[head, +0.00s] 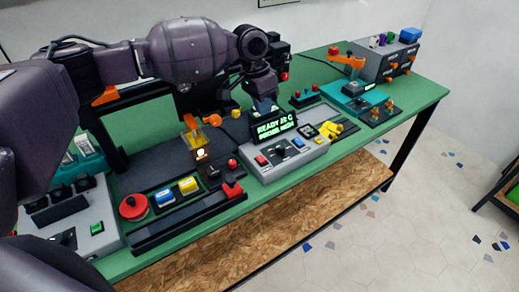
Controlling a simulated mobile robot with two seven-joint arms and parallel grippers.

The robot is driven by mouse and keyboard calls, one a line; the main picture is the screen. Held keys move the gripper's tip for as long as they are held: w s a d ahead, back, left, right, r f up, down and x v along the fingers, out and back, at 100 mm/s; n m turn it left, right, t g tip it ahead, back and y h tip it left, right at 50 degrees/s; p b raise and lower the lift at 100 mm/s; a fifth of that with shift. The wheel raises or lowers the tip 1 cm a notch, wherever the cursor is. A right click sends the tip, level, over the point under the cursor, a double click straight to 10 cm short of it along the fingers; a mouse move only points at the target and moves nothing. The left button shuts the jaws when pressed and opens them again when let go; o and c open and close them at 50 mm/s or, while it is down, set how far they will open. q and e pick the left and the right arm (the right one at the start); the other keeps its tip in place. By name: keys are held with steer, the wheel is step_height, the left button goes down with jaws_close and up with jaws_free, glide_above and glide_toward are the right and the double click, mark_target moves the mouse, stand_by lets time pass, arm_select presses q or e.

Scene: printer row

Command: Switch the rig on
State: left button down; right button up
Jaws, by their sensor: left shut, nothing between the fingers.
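The green bench carries several devices, and I cannot tell for sure which is the rig. A grey control box (290,160) stands mid-bench with a lit display (276,128) showing green text that begins "READY". A red button (262,160) and other small controls are on its top. My left gripper (264,106) is shut and empty, pointing down just behind or above the display; I cannot tell whether it touches. To the left, a dark unit has a red mushroom button (133,206), a blue button (164,197) and a yellow button (188,185). My right gripper is out of view.
A grey box with a green button (97,227) stands at the near left. A small lit lamp (200,153) is behind the dark unit. The bench's right end (425,92) is clear.

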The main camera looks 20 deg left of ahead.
arm_select(q)
steer(key=shift+s+a+r+g, duration=0.15)
steer(key=shift+s+g, duration=0.2)
steer(key=shift+s, duration=0.2)
steer(key=shift+s+a+f+g, duration=0.15)
steer(key=shift+s+g, duration=0.2)
steer(key=shift+s, duration=0.2)
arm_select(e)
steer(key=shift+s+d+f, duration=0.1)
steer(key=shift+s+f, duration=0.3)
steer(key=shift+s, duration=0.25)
arm_select(q)
steer(key=shift+r, duration=0.15)
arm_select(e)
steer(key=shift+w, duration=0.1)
arm_select(q)
steer(key=shift+w+a+r+p, duration=0.2)
steer(key=shift+w+a+p, duration=0.3)
steer(key=shift+a, duration=0.1)
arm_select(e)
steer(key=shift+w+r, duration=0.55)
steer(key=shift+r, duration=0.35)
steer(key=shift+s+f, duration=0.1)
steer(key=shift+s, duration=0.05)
